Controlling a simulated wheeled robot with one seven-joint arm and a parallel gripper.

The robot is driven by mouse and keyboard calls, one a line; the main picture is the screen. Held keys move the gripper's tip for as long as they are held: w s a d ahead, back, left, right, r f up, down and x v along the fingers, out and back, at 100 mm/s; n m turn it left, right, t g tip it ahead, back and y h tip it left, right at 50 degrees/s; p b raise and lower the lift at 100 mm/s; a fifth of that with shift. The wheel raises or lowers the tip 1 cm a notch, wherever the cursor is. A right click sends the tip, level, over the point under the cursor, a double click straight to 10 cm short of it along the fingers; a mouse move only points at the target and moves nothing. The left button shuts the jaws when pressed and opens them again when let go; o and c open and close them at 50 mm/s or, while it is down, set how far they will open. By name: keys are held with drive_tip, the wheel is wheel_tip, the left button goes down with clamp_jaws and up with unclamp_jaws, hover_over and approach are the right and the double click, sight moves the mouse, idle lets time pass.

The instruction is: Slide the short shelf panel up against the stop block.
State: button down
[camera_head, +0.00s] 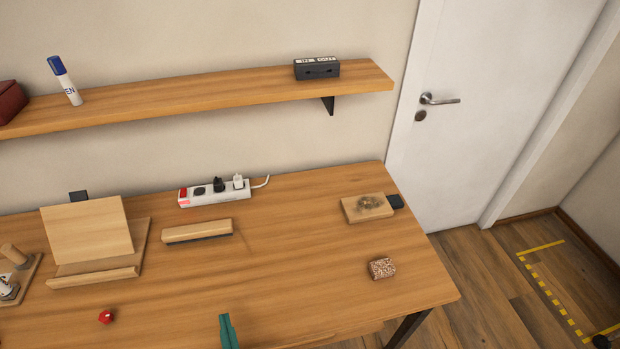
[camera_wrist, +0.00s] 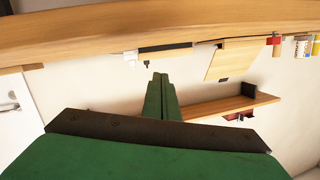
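No piece is marked as the short shelf panel, and I cannot tell for certain which it is. A short pale wooden bar (camera_head: 197,231) with a dark lower edge lies mid-table in the head view. A flat wooden piece (camera_head: 354,211) with a dark round patch lies farther right. My green gripper (camera_head: 228,332) is at the table's front, apart from these pieces. In the wrist view its fingers (camera_wrist: 160,95) are together with nothing visible between them.
A power strip (camera_head: 213,192) lies behind the bar. A wooden stand with a leaning board (camera_head: 87,230) is at left, with a red object (camera_head: 106,316) in front. A speckled block (camera_head: 382,268) is front right. A wall shelf (camera_head: 230,91) overhangs the back. The table's middle is clear.

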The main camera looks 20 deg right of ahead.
drive_tip(key=s+d+n, duration=0.1)
drive_tip(key=s+d, duration=0.1)
drive_tip(key=s, duration=0.9)
drive_tip(key=s+d+n, duration=0.2)
drive_tip(key=s+d, duration=0.1)
drive_tip(key=s, duration=0.9)
drive_tip(key=shift+g, duration=0.4)
